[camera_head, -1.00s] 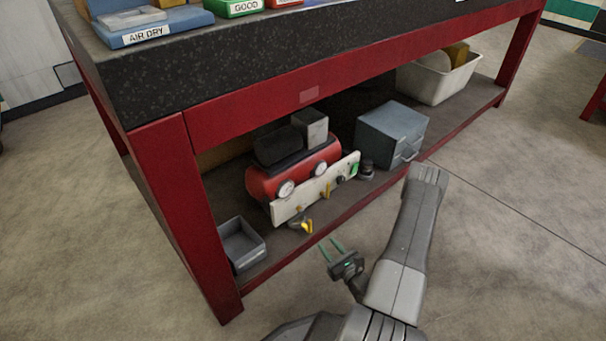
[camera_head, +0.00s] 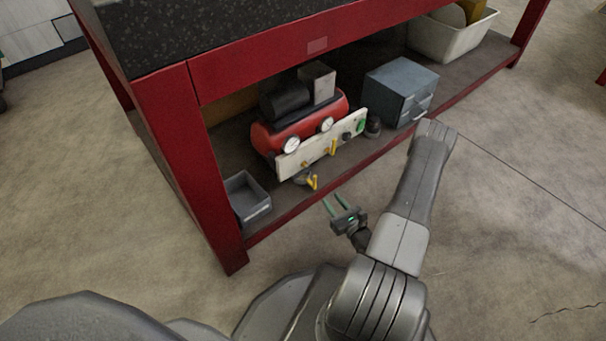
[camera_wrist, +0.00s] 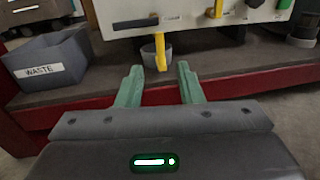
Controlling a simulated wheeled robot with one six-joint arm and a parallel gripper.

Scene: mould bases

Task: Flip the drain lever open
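A yellow lever (camera_head: 313,183) hangs low under the front of the red compressor (camera_head: 290,130), close to the shelf's front edge. In the wrist view the yellow lever (camera_wrist: 160,52) points downward in front of a small grey cup (camera_wrist: 148,55). My gripper (camera_head: 335,204) is open and empty, in front of the shelf and to the right of the lever in the head view. In the wrist view the lever appears between and beyond the green fingertips of my gripper (camera_wrist: 160,72). No contact with the lever shows.
A pale panel (camera_head: 296,166) with gauges above it carries another yellow lever (camera_head: 333,147) and a green part (camera_head: 361,125). A grey waste bin (camera_wrist: 45,70) stands left. A blue-grey drawer box (camera_head: 400,90) stands right.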

